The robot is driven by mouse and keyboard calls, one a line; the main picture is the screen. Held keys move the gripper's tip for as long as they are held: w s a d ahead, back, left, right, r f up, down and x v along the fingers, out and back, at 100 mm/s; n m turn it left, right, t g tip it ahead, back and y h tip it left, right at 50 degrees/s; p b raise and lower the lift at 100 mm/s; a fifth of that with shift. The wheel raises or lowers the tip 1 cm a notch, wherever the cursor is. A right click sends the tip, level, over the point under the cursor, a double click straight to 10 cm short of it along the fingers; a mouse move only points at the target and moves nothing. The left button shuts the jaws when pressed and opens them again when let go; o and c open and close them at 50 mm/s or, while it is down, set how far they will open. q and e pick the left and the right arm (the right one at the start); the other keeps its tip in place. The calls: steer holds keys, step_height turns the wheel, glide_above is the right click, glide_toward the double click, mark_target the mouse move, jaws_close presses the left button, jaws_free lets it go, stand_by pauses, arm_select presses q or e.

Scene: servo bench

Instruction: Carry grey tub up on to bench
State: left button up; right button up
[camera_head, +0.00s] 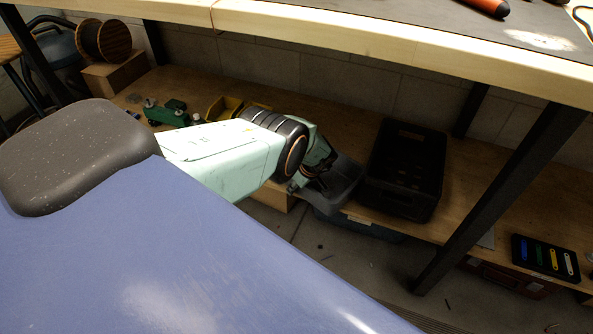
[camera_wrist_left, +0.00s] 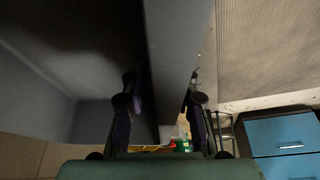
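The grey tub (camera_head: 345,178) sits on the lower wooden shelf under the bench (camera_head: 400,48), at the shelf's front edge. My left arm partly hides it. My left gripper (camera_head: 318,182) is at the tub's near left side. In the left wrist view the tub's wall (camera_wrist_left: 178,60) runs between the two fingers (camera_wrist_left: 163,90), one finger inside the tub and one outside. The fingers stand apart, and a gap seems to show beside the wall. My right gripper is not in view.
A black crate (camera_head: 405,165) stands just right of the tub. A dark bench leg (camera_head: 500,200) slants further right, near a black tray of coloured pieces (camera_head: 545,258). Green parts (camera_head: 170,112) and a yellow bin (camera_head: 222,108) lie left. The bench top overhangs the shelf.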

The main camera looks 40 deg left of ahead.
arm_select(q)
jaws_close()
stand_by(0.4)
